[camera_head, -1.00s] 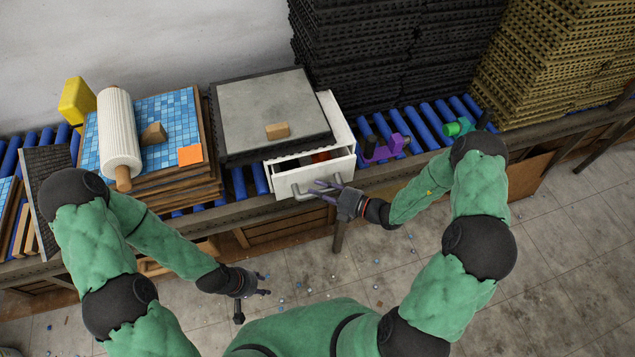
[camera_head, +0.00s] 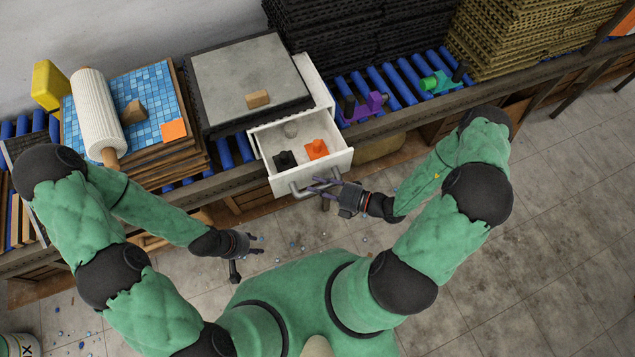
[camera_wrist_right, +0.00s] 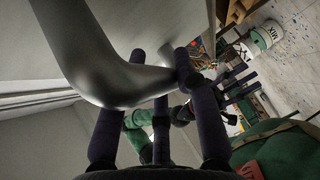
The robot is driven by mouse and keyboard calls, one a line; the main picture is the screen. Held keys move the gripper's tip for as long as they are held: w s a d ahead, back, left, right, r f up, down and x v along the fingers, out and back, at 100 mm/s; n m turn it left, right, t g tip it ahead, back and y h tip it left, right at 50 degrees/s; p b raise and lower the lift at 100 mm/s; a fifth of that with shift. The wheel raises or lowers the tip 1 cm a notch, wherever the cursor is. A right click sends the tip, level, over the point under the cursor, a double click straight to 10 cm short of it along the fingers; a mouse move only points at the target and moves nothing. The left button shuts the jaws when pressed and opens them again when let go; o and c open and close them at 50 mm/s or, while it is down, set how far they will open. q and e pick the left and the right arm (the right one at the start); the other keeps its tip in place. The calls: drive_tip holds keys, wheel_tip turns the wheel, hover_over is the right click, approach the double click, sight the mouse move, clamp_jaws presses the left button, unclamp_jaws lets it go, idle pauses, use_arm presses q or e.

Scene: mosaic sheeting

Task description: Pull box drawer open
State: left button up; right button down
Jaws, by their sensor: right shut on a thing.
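The white box drawer (camera_head: 338,162) is pulled well out of its box under the grey slab, with its inside showing. It holds an orange piece (camera_head: 316,149), a black piece (camera_head: 285,160) and a grey piece (camera_head: 291,129). My right gripper (camera_head: 322,187) is shut on the metal drawer handle (camera_head: 291,190) at the drawer front. The handle (camera_wrist_right: 115,75) also shows large between the fingers in the right wrist view. My left gripper (camera_head: 256,246) hangs empty over the floor, left of the drawer, with its fingers apart.
Left stand stacked boards with blue mosaic (camera_head: 155,107) and a white roll (camera_head: 97,113). Purple (camera_head: 364,108) and green (camera_head: 437,83) tools lie on the roller conveyor. Floor in front is open.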

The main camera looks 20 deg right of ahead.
drive_tip(key=c, duration=1.2)
unclamp_jaws()
drive_tip(key=shift+o, duration=0.2)
drive_tip(key=shift+d, duration=0.1)
drive_tip(key=v, duration=1.2)
